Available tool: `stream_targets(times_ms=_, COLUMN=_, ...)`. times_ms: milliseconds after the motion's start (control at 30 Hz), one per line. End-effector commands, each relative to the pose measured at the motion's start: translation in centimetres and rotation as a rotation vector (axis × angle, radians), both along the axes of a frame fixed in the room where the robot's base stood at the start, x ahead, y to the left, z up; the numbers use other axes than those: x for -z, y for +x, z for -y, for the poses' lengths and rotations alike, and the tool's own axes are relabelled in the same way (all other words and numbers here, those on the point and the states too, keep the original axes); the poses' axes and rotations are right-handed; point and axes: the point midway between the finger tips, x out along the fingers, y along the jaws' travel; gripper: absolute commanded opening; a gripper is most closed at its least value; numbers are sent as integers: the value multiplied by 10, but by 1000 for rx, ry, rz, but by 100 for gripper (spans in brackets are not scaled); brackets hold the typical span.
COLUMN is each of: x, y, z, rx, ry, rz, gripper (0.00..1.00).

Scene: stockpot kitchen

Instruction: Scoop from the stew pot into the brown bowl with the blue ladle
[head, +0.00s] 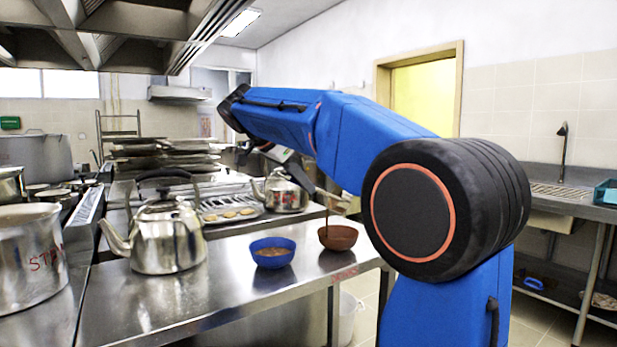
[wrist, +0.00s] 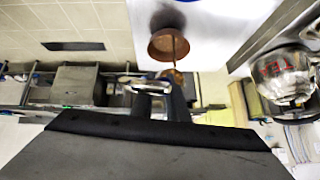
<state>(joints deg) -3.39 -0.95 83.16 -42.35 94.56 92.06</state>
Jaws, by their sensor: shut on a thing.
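The stew pot (head: 32,255), steel with red lettering partly cut off, stands at the left edge in the head view. The brown bowl (head: 338,237) sits at the counter's right end; the wrist view shows it too (wrist: 160,46). My gripper (wrist: 160,100) is shut on a ladle whose coppery scoop (wrist: 174,76) is above the brown bowl. No blue shows on the ladle; its handle is mostly hidden. A thin brown stream runs down from the scoop into the brown bowl. In the head view my arm hides much of the gripper.
A blue bowl (head: 272,253) with brown contents stands left of the brown bowl. A steel kettle (head: 167,236) stands further left. A red-lettered kettle (head: 286,192) and a tray of round pieces (head: 232,212) are behind. The front counter (head: 150,305) is clear.

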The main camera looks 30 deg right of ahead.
Motion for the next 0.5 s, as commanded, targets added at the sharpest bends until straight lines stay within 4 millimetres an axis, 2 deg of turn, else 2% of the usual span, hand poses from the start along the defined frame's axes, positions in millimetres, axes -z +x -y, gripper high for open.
stream_targets(times_ms=500, x=35, y=5, z=-23, rx=-1, ry=-233, rz=-58, gripper=0)
